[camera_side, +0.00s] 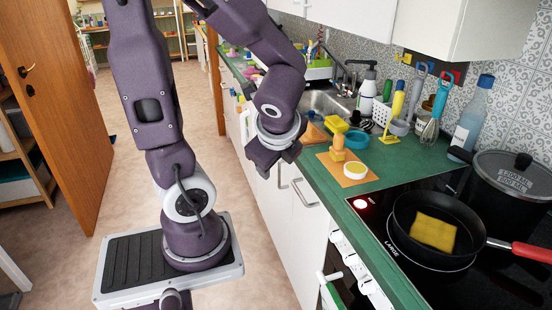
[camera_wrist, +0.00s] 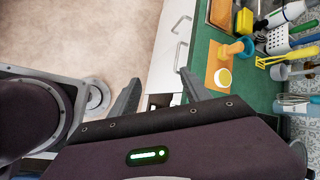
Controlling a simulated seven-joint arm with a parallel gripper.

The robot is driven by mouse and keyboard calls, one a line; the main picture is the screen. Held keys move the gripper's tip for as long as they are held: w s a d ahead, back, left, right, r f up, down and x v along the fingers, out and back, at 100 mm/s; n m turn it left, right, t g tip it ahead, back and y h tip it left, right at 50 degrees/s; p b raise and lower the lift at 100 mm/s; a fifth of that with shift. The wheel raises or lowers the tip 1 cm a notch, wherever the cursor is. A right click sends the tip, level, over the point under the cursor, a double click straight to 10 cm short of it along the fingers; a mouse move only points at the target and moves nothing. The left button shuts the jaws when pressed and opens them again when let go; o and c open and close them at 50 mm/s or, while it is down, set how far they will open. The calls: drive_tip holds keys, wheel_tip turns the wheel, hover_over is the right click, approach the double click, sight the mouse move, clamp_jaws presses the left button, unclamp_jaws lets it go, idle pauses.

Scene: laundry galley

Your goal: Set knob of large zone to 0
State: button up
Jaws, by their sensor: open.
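The cooktop (camera_side: 390,215) is black, with a zone marked "LARGE" under a dark frying pan (camera_side: 405,215) that holds a yellow cloth-like piece (camera_side: 433,233). A red light glows at the cooktop's near left corner. White knobs (camera_side: 356,265) line the front below the counter edge; which belongs to the large zone and their settings cannot be read. My gripper (camera_side: 278,165) hangs in front of the white cabinets, left of and above the knobs, apart from them. In the wrist view its two fingers (camera_wrist: 161,90) are spread with nothing between them.
The pan's red handle (camera_side: 520,249) points right. A black pot (camera_side: 503,185) stands behind it. An orange board (camera_side: 342,175) with a white-topped yellow dish lies on the green counter. A green-and-white handle (camera_side: 328,290) juts out below the knobs. The floor is clear.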

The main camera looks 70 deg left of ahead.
drive_tip(key=m+t+h, duration=0.2)
drive_tip(key=m+h, duration=0.8)
drive_tip(key=m, duration=1.3)
approach(345, 259)
drive_tip(key=f, duration=0.1)
drive_tip(key=shift+h, duration=0.3)
drive_tip(key=x, duration=0.7)
drive_tip(key=shift+w+f, duration=0.2)
drive_tip(key=shift+w, duration=0.05)
drive_tip(key=shift+c, duration=0.5)
